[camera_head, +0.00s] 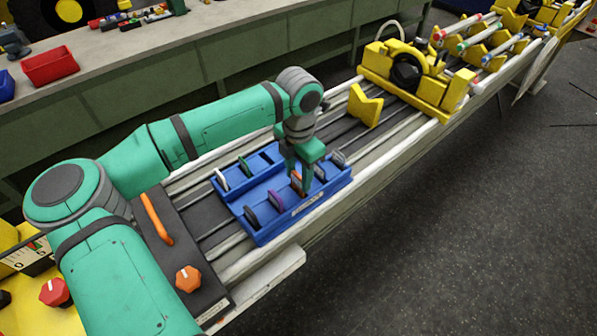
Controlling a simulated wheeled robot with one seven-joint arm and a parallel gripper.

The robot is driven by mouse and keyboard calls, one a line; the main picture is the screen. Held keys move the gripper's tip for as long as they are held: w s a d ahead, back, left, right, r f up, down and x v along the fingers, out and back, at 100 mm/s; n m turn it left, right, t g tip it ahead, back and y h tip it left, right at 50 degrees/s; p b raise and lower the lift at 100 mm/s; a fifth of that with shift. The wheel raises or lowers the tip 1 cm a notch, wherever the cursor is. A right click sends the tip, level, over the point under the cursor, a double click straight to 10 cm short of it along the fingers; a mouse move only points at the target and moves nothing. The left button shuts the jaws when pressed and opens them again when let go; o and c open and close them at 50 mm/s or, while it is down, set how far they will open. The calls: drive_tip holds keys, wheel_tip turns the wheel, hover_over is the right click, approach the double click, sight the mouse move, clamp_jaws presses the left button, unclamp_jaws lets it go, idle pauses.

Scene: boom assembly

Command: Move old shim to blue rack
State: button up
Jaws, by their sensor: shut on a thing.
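The blue rack (263,238) sits on the rails in the middle of the picture, with several upright disc-like shims in its slots. A white shim (222,179) and a green shim (245,166) stand in the back row. A dark shim (251,216), a purple shim (276,201), an orange shim (296,180) and a grey shim (338,158) stand along the front row. My gripper (306,182) points down into the front row and is shut on a shim there, apparently the orange one. The fingers hide much of it. Which shim is the old one cannot be told.
A yellow V-shaped block (365,106) and a yellow fixture with a black round part (407,72) stand farther along the rails. A workbench (150,62) with a red bin (49,67) runs behind. An orange knob (188,278) stands near my arm.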

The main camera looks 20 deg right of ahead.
drive_tip(key=shift+f, duration=0.25)
drive_tip(key=o, duration=1)
drive_tip(key=shift+d, duration=0.1)
drive_tip(key=shift+r, duration=0.55)
wheel_tip(320, 180, up, 10)
drive_tip(key=shift+s+f, duration=0.1)
